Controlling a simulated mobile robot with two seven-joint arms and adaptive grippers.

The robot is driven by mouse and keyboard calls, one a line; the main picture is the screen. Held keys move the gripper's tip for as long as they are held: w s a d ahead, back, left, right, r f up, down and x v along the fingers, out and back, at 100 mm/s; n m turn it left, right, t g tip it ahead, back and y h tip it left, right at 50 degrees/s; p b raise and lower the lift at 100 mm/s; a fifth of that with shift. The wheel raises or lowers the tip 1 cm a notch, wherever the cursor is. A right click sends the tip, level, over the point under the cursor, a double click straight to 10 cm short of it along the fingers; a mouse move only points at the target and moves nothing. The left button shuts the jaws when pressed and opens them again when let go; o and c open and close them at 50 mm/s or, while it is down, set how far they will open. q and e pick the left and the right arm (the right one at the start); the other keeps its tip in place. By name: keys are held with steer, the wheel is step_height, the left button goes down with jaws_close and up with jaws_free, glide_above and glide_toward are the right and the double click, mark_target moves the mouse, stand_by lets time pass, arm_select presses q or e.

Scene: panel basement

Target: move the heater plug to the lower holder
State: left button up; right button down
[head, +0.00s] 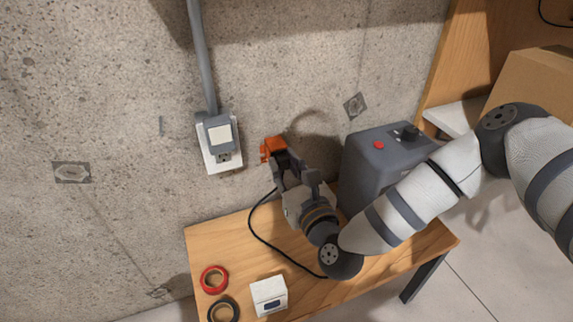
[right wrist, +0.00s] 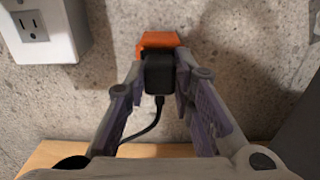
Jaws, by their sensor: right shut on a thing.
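The heater plug (right wrist: 158,76) is a black block between the fingers of my right gripper, which is shut on it, in the right wrist view. My right gripper (head: 290,168) reaches toward the wall in the head view. An orange holder (head: 272,147) is at the wall just beyond the fingertips; it also shows behind the plug in the right wrist view (right wrist: 158,41). The plug is against or just in front of it; I cannot tell whether it is seated. A black cable (head: 264,241) runs from the plug down to the table. My left gripper is not in view.
A white wall outlet (head: 225,158) with a grey box on its upper part is left of the holder. A grey heater box (head: 370,165) with a red button stands right of my gripper. The wooden table (head: 222,236) bears red tape (head: 214,279), dark tape (head: 223,311) and a white box (head: 269,296).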

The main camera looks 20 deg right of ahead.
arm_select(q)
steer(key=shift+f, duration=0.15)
arm_select(e)
steer(key=shift+w+r, duration=0.55)
steer(key=shift+w, duration=0.1)
steer(key=c, duration=1.5)
jaws_free()
steer(key=shift+w+f, duration=0.1)
steer(key=shift+w, duration=0.05)
steer(key=o, duration=0.5)
steer(key=shift+w+a+f, duration=0.3)
steer(key=shift+w+f, duration=0.05)
steer(key=shift+w, duration=0.15)
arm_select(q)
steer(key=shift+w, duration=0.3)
arm_select(e)
steer(key=shift+o, duration=0.2)
steer(key=shift+s, duration=0.1)
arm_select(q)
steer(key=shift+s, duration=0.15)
arm_select(e)
steer(key=shift+s+d, duration=0.25)
steer(key=shift+d, duration=0.05)
